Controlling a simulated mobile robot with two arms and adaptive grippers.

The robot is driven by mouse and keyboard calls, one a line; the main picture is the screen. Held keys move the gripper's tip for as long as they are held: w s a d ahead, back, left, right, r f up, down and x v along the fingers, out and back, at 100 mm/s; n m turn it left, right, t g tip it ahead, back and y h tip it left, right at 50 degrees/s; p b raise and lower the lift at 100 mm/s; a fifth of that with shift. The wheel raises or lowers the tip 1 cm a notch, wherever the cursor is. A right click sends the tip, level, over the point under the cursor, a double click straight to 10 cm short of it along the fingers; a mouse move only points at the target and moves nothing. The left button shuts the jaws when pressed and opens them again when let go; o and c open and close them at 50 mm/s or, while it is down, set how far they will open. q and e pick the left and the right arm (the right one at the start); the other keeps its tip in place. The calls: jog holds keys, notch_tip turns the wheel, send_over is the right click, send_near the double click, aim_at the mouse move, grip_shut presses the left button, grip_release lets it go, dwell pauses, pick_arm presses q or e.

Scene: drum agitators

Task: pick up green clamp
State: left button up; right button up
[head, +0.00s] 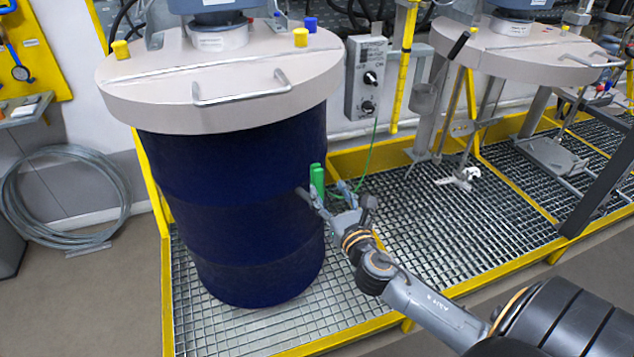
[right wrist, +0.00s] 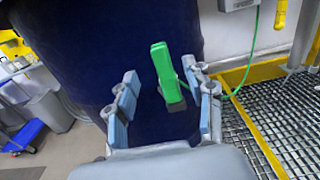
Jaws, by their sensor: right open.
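The green clamp (head: 317,179) is at the right side of the dark blue drum (head: 230,200), with a thin green cable running from it up to a grey control box. In the right wrist view the clamp (right wrist: 166,72) stands upright between the fingers, with a grey lower part, in front of the drum (right wrist: 100,45). My right gripper (head: 333,197) is open around or just short of the clamp; it also shows in the right wrist view (right wrist: 165,100). I cannot tell if the fingers touch it. My left gripper is not in view.
A pale lid (head: 220,85) with a metal handle covers the drum. The grey control box (head: 366,78) with knobs hangs behind. Yellow-edged metal grating (head: 400,230) lies under the drum. A wire coil (head: 65,195) leans on the left wall. A second mixer lid (head: 520,50) stands at right.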

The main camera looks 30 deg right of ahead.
aim_at(319, 174)
jog(key=x, duration=0.9)
jog(key=shift+w+a+f+p, duration=0.1)
jog(key=shift+w+p, duration=0.05)
jog(key=shift+p, duration=0.2)
jog(key=shift+c, duration=0.4)
grip_shut()
